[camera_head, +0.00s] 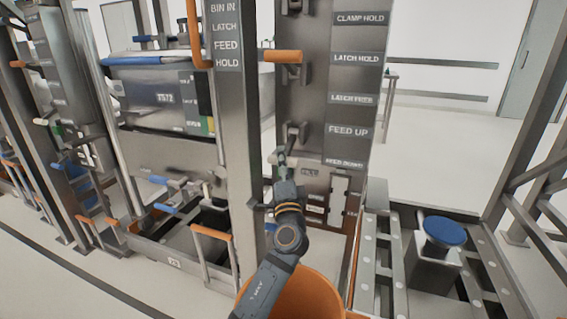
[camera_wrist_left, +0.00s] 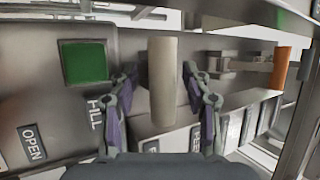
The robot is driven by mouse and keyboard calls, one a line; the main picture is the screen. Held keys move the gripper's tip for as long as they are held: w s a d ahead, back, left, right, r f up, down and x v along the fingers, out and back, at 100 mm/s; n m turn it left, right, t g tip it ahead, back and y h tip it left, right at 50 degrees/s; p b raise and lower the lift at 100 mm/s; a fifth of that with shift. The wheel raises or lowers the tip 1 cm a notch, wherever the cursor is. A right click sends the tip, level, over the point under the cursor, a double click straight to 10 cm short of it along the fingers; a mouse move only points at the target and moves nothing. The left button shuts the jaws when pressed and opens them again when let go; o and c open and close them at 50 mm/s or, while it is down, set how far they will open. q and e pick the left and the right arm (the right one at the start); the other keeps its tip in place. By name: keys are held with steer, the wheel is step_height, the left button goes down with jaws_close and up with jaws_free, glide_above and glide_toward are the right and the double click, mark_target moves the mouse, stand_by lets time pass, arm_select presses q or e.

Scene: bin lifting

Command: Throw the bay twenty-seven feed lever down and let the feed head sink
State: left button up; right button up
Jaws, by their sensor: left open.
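The feed lever sits on the grey column panel beside the FEED UP label (camera_head: 348,130), with the FEED DOWN label (camera_head: 344,163) lower down. Its dark mount (camera_head: 296,130) shows in the head view, and its pale handle (camera_head: 280,152) is partly hidden by my gripper. My left gripper (camera_head: 284,164) is at that handle. In the left wrist view the cream cylindrical handle (camera_wrist_left: 162,84) stands between the spread fingers of my left gripper (camera_wrist_left: 161,100), with gaps on both sides. I cannot make out the feed head. My right gripper is out of view.
An orange-handled lever (camera_head: 283,57) sticks out higher on the column; an orange handle (camera_wrist_left: 284,68) shows in the wrist view. A green square (camera_wrist_left: 84,62) is on the panel. An orange bin (camera_head: 300,295) stands below my arm. A blue-topped post (camera_head: 444,231) stands right.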

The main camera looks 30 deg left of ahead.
arm_select(q)
steer(key=v, duration=0.7)
steer(key=shift+s, duration=0.2)
steer(key=shift+d+f, duration=0.15)
stand_by(0.5)
